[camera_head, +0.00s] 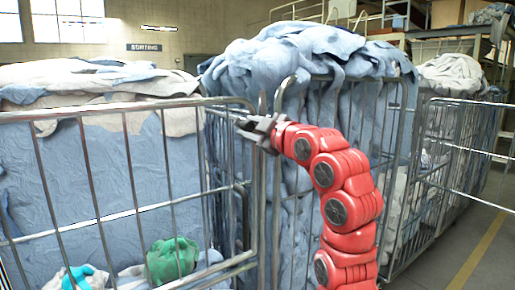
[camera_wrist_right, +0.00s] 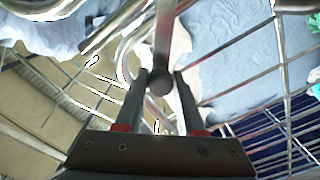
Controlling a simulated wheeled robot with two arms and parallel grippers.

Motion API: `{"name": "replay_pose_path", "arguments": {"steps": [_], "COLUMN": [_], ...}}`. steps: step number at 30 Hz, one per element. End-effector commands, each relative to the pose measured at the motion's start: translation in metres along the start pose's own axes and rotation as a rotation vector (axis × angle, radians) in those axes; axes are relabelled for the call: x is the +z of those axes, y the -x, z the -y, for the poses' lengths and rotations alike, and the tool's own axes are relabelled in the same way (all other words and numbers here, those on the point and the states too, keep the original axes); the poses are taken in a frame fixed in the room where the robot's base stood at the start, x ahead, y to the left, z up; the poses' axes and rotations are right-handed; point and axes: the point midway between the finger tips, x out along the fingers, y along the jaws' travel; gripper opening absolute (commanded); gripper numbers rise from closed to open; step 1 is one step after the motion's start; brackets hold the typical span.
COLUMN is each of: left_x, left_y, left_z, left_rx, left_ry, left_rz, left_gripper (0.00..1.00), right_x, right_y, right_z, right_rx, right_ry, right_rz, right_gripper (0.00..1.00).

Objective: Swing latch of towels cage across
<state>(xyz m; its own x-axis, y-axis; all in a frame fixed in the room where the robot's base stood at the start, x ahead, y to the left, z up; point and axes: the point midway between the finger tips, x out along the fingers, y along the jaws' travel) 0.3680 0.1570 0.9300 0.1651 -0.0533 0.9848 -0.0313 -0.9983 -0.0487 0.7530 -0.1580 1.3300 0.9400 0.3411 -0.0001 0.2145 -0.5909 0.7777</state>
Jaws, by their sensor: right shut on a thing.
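My right arm comes up in front of the wire cages, and its gripper (camera_head: 246,123) is at the top corner where the left cage (camera_head: 100,108) meets the middle cage (camera_head: 350,78). In the right wrist view the two dark fingers (camera_wrist_right: 165,100) are shut on a metal bar with a round grey end, which I take to be the latch (camera_wrist_right: 159,78). In the head view the latch is too small and hidden by the gripper to make out. Both cages hold pale blue towels (camera_head: 300,52). My left gripper is not in view.
A green bundle (camera_head: 172,260) lies low in the left cage. Another cage (camera_head: 450,140) with cloth stands at the right. Open floor with a yellow line (camera_head: 478,250) lies at the far right. Cage rails stand close around my right gripper.

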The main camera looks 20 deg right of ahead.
Motion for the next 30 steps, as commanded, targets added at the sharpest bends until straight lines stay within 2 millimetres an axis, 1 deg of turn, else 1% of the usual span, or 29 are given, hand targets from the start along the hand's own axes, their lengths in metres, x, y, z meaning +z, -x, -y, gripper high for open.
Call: {"name": "replay_pose_path", "arguments": {"steps": [1,6,12,21,30], "left_x": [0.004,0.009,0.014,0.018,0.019], "left_y": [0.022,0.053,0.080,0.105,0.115], "left_z": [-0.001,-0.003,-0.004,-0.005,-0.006], "left_rx": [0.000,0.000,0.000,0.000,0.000], "left_ry": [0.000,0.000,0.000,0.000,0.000], "left_rz": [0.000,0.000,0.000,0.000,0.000], "left_gripper": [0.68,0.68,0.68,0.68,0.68], "right_x": [0.007,0.008,0.012,0.020,0.024], "right_y": [0.000,0.000,0.000,0.000,0.000], "right_z": [0.014,0.029,0.045,0.060,0.065], "right_rx": [0.000,0.000,0.000,0.000,0.000], "right_ry": [0.045,0.206,0.383,0.584,0.680], "right_rz": [0.001,0.000,-0.001,0.000,0.000], "right_gripper": [0.00,0.00,0.00,0.00,0.00]}}
